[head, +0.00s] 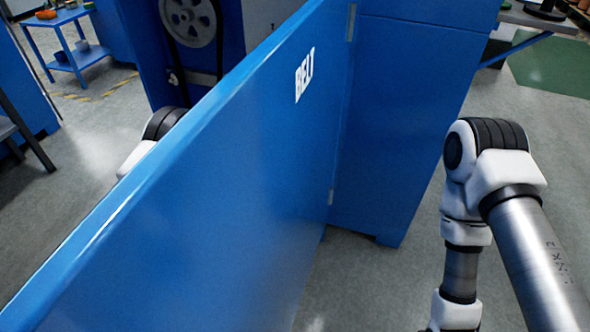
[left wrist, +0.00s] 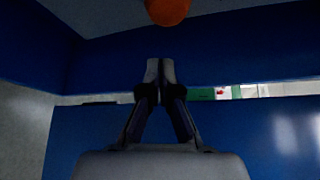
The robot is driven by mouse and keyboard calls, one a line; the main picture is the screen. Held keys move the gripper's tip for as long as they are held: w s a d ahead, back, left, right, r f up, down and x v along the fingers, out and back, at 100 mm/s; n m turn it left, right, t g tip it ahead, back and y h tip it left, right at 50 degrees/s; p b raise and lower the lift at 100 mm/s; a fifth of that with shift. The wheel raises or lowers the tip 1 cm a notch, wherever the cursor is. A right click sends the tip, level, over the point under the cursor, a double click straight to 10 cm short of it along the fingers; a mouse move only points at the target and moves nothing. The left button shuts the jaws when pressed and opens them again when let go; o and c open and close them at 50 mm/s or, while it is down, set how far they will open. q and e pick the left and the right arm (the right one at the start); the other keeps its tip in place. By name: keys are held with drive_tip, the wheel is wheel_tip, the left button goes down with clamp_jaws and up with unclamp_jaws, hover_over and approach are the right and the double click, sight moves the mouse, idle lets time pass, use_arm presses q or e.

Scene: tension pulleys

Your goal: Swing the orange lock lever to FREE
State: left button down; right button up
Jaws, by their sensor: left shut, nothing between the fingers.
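In the left wrist view, a rounded orange part (left wrist: 167,10), which looks like the end of the orange lock lever, hangs at the top edge. The rest of it is cut off, and no FREE mark can be read. My left gripper (left wrist: 160,66) is shut and empty, its fingertips just below the orange part in the picture with a visible gap between them. In the head view the open blue door marked BELT (head: 235,185) hides my left gripper and the lever. My right arm is at the right; its gripper is out of frame.
The blue cabinet (head: 395,120) stands behind the door, with a pulley wheel (head: 190,18) to the door's left. Dark blue walls (left wrist: 270,50) close in around my left gripper. A blue cart (head: 75,55) stands far left. The floor right of the door is clear.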

use_arm(q)
drive_tip(key=a, duration=0.1)
drive_tip(key=w+a+r, duration=0.1)
drive_tip(key=a, duration=0.1)
drive_tip(key=shift+w+a+r+b, duration=0.15)
drive_tip(key=shift+w+a+b, duration=0.1)
drive_tip(key=shift+w+b, duration=0.1)
drive_tip(key=shift+w+a+r+n+h, duration=0.1)
drive_tip(key=shift+a+r+n+h, duration=0.2)
drive_tip(key=shift+n, duration=0.1)
drive_tip(key=w+a+r+n+t+h+b, duration=0.1)
drive_tip(key=w+a+n+t+h+b, duration=0.1)
drive_tip(key=a+n, duration=0.6)
drive_tip(key=n+t+b, duration=0.1)
drive_tip(key=t, duration=0.1)
drive_tip(key=shift+w+n+t+b, duration=0.3)
drive_tip(key=shift+b, duration=0.05)
idle(0.8)
drive_tip(key=shift+r, duration=0.1)
